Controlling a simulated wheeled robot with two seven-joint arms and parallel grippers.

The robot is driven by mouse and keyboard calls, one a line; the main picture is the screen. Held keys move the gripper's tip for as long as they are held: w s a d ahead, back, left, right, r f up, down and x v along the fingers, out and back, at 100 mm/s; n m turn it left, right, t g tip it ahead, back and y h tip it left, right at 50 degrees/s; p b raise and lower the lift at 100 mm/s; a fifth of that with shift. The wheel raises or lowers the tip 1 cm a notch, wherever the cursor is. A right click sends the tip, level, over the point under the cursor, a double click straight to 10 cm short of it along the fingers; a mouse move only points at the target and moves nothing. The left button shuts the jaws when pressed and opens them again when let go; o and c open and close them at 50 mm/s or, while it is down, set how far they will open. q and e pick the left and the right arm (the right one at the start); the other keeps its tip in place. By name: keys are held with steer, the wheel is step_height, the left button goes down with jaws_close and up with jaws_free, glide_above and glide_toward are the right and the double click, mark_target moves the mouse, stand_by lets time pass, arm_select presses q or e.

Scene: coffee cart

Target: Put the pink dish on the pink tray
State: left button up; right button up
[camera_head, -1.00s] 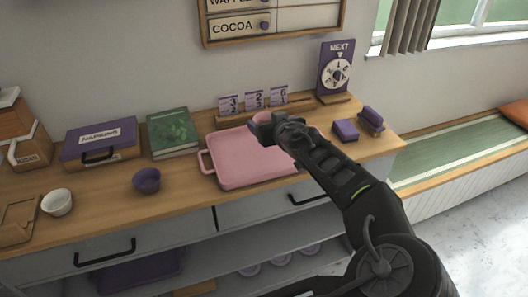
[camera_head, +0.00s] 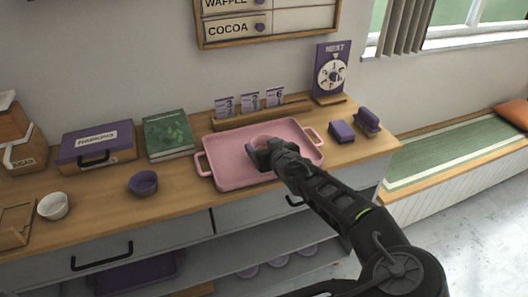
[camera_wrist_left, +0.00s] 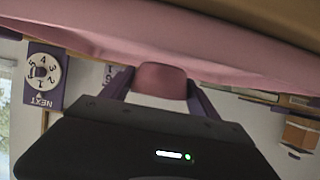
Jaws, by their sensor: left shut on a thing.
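The pink tray (camera_head: 228,168) lies on the wooden counter, with a handle at each end. My left gripper (camera_head: 262,155) is over the middle of the tray. It is shut on the pink dish (camera_head: 262,141), which is mostly hidden behind the gripper in the head view. In the left wrist view the dish (camera_wrist_left: 161,79) sits between the two fingers, close to the tray surface (camera_wrist_left: 225,62). I cannot tell whether the dish touches the tray. My right gripper is not in view.
A purple bowl (camera_head: 143,183) and a white bowl (camera_head: 53,206) stand left of the tray. A green book (camera_head: 168,137) and a napkin box (camera_head: 97,146) are behind them. A card rack (camera_head: 250,119) stands behind the tray, and purple blocks (camera_head: 342,131) are to its right.

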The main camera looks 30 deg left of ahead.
arm_select(q)
steer(key=shift+f, duration=1.15)
steer(key=shift+f, duration=0.15)
steer(key=o, duration=1.5)
steer(key=shift+r, duration=0.2)
steer(key=b+v, duration=0.1)
steer(key=v, duration=1.1)
